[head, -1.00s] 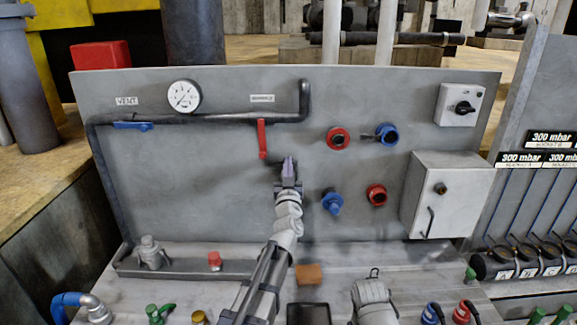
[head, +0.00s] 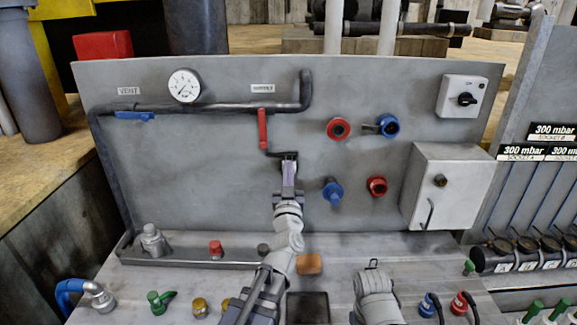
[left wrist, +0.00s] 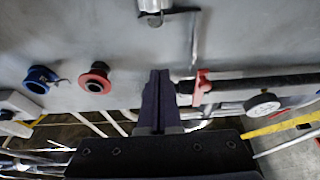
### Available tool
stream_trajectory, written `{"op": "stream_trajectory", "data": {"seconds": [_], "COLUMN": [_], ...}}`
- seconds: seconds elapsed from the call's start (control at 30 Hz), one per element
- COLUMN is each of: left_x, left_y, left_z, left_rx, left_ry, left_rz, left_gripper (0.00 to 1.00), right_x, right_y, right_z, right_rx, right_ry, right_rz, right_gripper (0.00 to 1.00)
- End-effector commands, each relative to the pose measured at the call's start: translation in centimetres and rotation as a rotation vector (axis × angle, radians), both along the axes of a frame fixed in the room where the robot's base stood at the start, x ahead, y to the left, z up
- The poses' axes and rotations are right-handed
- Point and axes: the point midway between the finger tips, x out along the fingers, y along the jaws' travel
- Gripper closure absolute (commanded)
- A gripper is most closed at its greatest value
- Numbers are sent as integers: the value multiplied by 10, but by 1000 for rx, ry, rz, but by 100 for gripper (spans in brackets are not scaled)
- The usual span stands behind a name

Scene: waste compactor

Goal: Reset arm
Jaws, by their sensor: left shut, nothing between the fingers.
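My left gripper (head: 289,165) is shut and empty. It points up in front of the grey panel (head: 210,170), below the red supply valve handle (head: 263,128). The handle hangs vertically from the dark pipe. In the head view the fingertips are near the handle's lower end, but I cannot tell how far in front of the panel they are. In the left wrist view the closed dark fingers (left wrist: 159,80) show near the middle, with the red handle (left wrist: 201,87) beside them.
A blue vent handle (head: 134,117) lies along the pipe below a gauge (head: 185,86). Red and blue sockets (head: 338,129) and a grey box (head: 447,190) are to the right. Several fittings (head: 152,242) and an orange block (head: 309,263) sit on the bench below.

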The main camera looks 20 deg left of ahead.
Motion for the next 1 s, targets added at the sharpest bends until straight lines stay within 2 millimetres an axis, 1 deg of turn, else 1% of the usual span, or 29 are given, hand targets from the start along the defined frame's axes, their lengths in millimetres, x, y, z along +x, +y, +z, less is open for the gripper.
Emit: {"op": "stream_trajectory", "data": {"seconds": [0.47, 0.57, 0.67, 0.77, 0.8, 0.87, 0.9, 0.97, 1.0], "left_x": [1, 2, 7, 11, 9, 3, -4, -18, -30], "left_y": [0, -6, -31, -77, -97, -127, -143, -165, -177], "left_z": [0, -2, -15, -46, -62, -89, -107, -136, -155], "left_rx": [0, 2, 9, 23, 29, 37, 43, 51, 56], "left_ry": [0, 14, 80, 221, 295, 417, 503, 637, 729], "left_rz": [-1, -20, -106, -258, -323, -416, -468, -535, -570], "left_gripper": [100, 100, 100, 100, 100, 100, 100, 100, 100], "right_x": [0, 0, 0, 0, 0, 0, 0, 0, 0], "right_y": [0, 0, 0, 0, 0, 0, 0, 0, 0], "right_z": [1, 0, 0, 0, 0, 0, 0, 0, 0], "right_rx": [0, 0, 0, 0, 0, 0, 0, 0, 0], "right_ry": [0, 0, 0, 0, 0, 0, 0, 0, 0], "right_rz": [0, 0, 0, 0, 0, 0, 0, 0, 0], "right_gripper": [50, 50, 50, 50, 50, 50, 50, 50, 50]}}
